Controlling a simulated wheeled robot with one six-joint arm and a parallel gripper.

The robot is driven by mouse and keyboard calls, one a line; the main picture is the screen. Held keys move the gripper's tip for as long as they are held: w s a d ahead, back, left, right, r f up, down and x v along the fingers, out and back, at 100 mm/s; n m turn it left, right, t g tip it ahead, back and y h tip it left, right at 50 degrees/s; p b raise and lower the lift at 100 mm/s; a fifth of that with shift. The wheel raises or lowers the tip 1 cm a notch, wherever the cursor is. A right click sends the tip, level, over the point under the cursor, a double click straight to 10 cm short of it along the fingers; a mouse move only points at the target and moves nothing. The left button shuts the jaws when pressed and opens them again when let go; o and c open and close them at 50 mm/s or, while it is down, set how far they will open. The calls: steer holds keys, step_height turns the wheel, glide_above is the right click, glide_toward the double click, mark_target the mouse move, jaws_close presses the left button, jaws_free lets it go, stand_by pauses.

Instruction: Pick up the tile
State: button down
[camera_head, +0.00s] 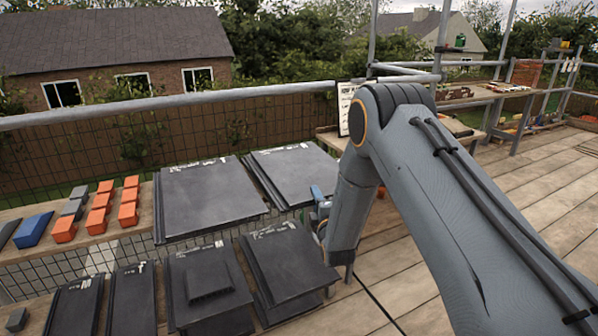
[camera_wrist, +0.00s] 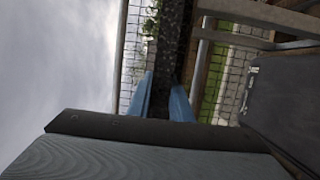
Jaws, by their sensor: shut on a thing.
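My gripper (camera_head: 318,194) shows partly in the head view, its blue fingertips at the right edge of the upper-right stack of dark grey tiles. In the wrist view its two blue fingers (camera_wrist: 163,100) are shut on a dark, rough tile (camera_wrist: 172,45) seen edge-on between them. In the head view the tile at the fingers seems to be the top one (camera_head: 295,170) of that stack, level or nearly so. I cannot tell whether it is clear of the tiles under it. My forearm hides part of the gripper.
Another dark tile stack (camera_head: 208,197) lies to the left on the upper shelf. Several more tiles (camera_head: 288,262) lie on the lower shelf. Orange blocks (camera_head: 128,214) and a blue block (camera_head: 34,229) sit at the far left. A metal rail (camera_head: 170,103) runs behind. Wooden decking (camera_head: 540,190) is open at right.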

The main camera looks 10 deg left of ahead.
steer(key=shift+r+b, duration=0.35)
steer(key=shift+r, duration=4.8)
steer(key=c, duration=2.4)
jaws_free()
jaws_close()
